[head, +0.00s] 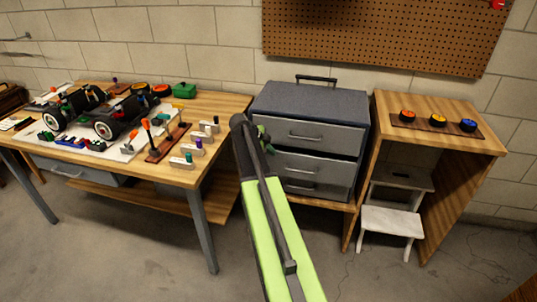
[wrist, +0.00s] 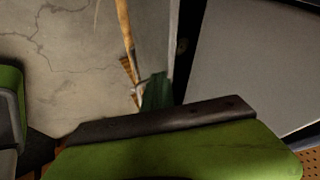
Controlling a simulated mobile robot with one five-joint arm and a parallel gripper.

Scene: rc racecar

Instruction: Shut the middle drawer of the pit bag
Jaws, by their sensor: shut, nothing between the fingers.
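The pit bag (head: 352,107) is a grey drawer cabinet with a dark padded top and a carry handle, standing between the two benches in the head view. Its middle drawer (head: 325,169) has a grey front and a bar handle, below the top drawer (head: 335,139) and above the bottom drawer (head: 328,192). How far the middle drawer sticks out is hard to tell. My gripper (head: 264,140) is shut and empty, at the left side of the top drawer's front. My arm hides the drawers' left ends. The wrist view shows a plain grey panel (wrist: 255,65) at right, close to my gripper.
A wooden workbench (head: 225,105) with car parts and tools stands to the left. A wooden stand (head: 455,150) with three coloured wheels on top is at the right, with a white step stool (head: 392,220) in its opening. The concrete floor in front is clear.

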